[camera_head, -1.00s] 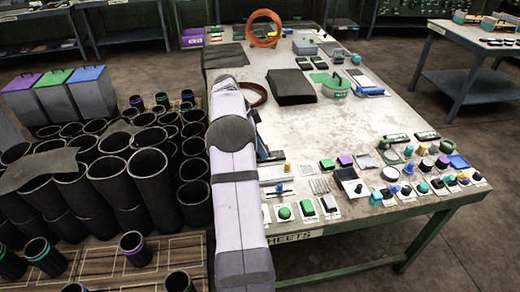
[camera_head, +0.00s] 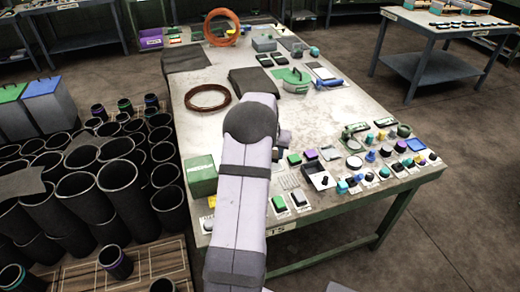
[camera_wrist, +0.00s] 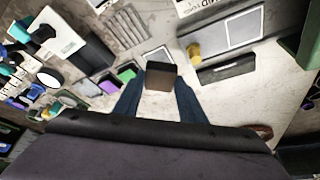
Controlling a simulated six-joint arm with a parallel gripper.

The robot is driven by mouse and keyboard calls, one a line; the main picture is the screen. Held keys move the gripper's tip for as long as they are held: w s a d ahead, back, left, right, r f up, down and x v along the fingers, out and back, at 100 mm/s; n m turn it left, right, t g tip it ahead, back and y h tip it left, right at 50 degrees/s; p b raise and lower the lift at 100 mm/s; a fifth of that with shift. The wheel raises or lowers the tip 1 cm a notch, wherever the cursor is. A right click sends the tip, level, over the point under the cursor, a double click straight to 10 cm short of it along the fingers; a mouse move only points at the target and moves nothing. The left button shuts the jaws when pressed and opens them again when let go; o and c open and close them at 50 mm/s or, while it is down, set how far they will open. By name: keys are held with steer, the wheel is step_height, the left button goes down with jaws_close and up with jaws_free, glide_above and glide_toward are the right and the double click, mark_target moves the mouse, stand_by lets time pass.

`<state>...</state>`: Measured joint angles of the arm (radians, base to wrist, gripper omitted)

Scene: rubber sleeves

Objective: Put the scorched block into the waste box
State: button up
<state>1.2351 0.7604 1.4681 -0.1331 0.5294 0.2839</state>
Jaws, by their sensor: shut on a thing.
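My gripper (camera_wrist: 160,98) shows in the wrist view, its two dark blue fingers on either side of a small dark brown block (camera_wrist: 161,77). The block is held between the fingertips above the pale tabletop. It looks like the scorched block, though marks on its surface are too small to tell. In the head view my arm hides the gripper and block. No box is clearly marked as waste; a green box (camera_head: 202,178) stands on the table's left edge, and lidded bins with green (camera_head: 12,92) and blue (camera_head: 42,87) lids stand on the floor.
Small parts and coloured knobs (camera_head: 385,150) crowd the table's (camera_head: 215,128) right front. Black sleeves (camera_head: 105,190) fill the floor at left.

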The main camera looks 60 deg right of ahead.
steer(key=s+d+n+p, duration=0.1)
steer(key=s+d+n, duration=0.1)
steer(key=s, duration=0.3)
steer(key=s+d+n+t+y+p, duration=0.1)
steer(key=s+d+n, duration=0.1)
steer(key=s, duration=0.3)
steer(key=s+d+n+t+p, duration=0.1)
steer(key=s+d+n, duration=0.1)
steer(key=s, duration=0.3)
steer(key=shift+r+n, duration=0.4)
steer(key=shift+n, duration=0.2)
steer(key=shift+d+f, duration=0.1)
steer(key=shift+f, duration=0.1)
steer(key=shift+f+b, duration=0.9)
steer(key=shift+f, duration=1.35)
steer(key=o, duration=1.1)
steer(key=shift+o, duration=0.2)
